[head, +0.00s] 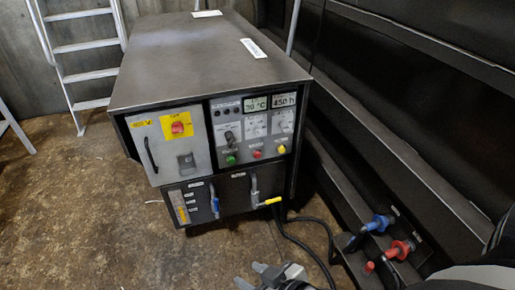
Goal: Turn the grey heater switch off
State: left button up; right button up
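A metal control cabinet (205,55) stands in the middle of the head view. Its right front panel holds a dark grey switch (230,137), which looks like the heater switch. Its label and exact setting are too small to read. Green (231,160), red (257,154) and yellow (281,149) buttons sit below and to the right of it. My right gripper (250,275) is at the bottom edge, well below the panel and touching nothing. Its fingers look apart and empty. My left gripper is out of view.
A red rotary switch (177,128) on a yellow plate is on the left cabinet door. Below are a blue-handled valve (214,201) and a yellow-handled valve (270,201). Blue (378,222) and red (399,249) hose couplings are at lower right. Floor in front is clear.

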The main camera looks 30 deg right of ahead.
aim_at(285, 129)
jog(key=z, duration=0.55)
jog(key=i, duration=1.25)
